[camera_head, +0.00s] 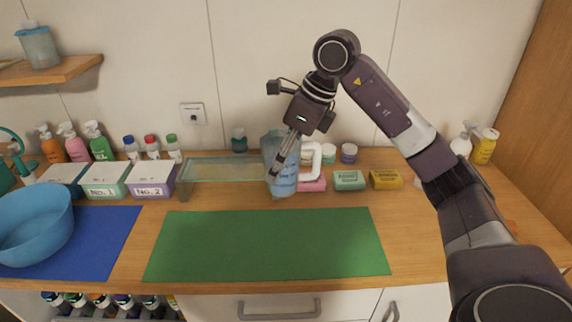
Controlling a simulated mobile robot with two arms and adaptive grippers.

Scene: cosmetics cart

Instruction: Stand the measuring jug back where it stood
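The far finger is hidden, and the handle is free. The jug looks nearly upright; whether its base touches the counter is hard to tell. My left gripper is not in view.
A green mat (265,245) lies clear in front. Small jars stand behind. A blue basin (35,225), labelled boxes and bottles fill the left.

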